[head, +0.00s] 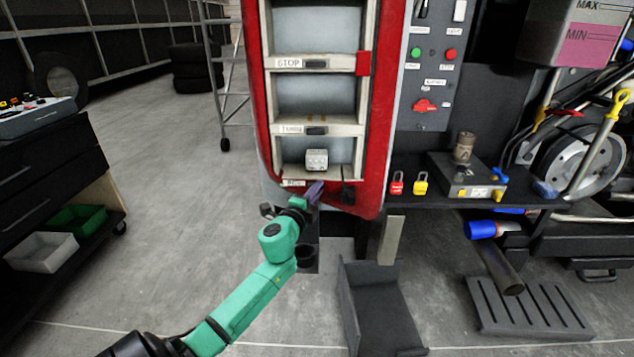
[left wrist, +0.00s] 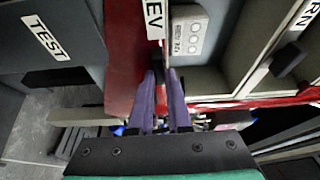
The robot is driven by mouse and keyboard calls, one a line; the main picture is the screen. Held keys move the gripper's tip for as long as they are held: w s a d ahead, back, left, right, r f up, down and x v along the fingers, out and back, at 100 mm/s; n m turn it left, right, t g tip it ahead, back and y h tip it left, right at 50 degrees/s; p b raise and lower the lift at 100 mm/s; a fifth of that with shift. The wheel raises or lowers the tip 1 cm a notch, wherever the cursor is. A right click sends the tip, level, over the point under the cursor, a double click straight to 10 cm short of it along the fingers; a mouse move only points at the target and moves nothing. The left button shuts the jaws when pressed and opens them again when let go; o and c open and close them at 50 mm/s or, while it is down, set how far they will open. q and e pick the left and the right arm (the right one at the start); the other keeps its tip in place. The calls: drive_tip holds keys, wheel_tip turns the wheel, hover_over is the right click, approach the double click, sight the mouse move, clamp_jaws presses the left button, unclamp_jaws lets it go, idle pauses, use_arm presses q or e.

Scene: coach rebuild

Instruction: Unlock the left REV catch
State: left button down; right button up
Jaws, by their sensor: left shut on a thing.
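The red lamp housing (head: 372,110) stands upright with stacked bays labelled STOP, TURN and REV. The REV label (head: 293,183) is on the lowest bay's frame; part of it also shows in the left wrist view (left wrist: 154,18). My left gripper (head: 314,190) reaches the bottom edge of this bay, just right of the label. Its purple fingers (left wrist: 162,82) are shut on the left REV catch, which they mostly hide. Whether the catch is turned cannot be told. A dark catch (head: 348,195) sits at the bay's lower right. My right gripper is not in view.
A pale block (head: 316,160) sits inside the REV bay. Red (head: 397,183) and yellow (head: 420,183) padlocks are right of the housing. A dark tray (head: 380,310) lies on the floor below. A black cabinet (head: 45,175) stands left, with open floor between.

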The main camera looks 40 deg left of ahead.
use_arm(q)
drive_tip(key=shift+f, duration=0.1)
idle(0.3)
drive_tip(key=c, duration=0.9)
unclamp_jaws()
drive_tip(key=shift+o, duration=0.2)
drive_tip(key=v, duration=1.4)
drive_tip(key=shift+s, duration=0.3)
